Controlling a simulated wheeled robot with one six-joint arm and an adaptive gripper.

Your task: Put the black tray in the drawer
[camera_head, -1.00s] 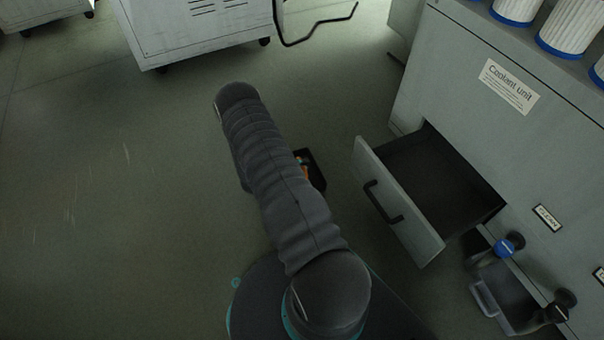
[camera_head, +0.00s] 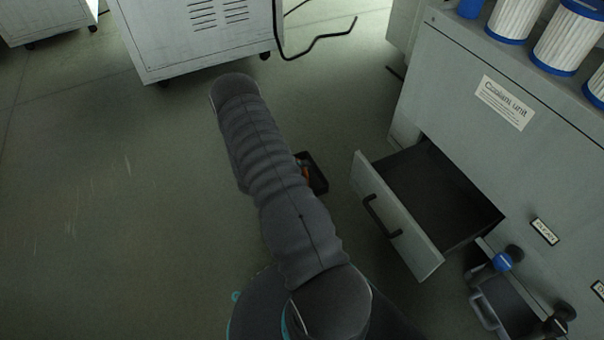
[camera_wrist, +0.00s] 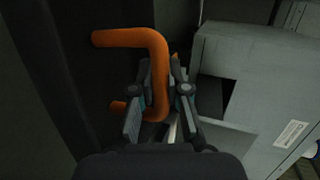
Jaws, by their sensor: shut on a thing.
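The black tray (camera_head: 318,176) shows beside my arm in the head view, held in the air or low over the floor; I cannot tell its height. Most of it is hidden behind my arm. In the wrist view its dark side (camera_wrist: 82,70) fills the left, with a bent orange handle (camera_wrist: 150,40) against it. My gripper (camera_wrist: 160,92) is shut on that handle. The drawer (camera_head: 402,222) stands pulled out of the grey cabinet, right of the tray, and its visible inside is empty. My gripper is hidden in the head view.
The grey coolant unit (camera_head: 470,130) stands at the right, with white and blue filters (camera_head: 510,20) on top. A white cabinet (camera_head: 195,40) stands at the back. The left floor is clear.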

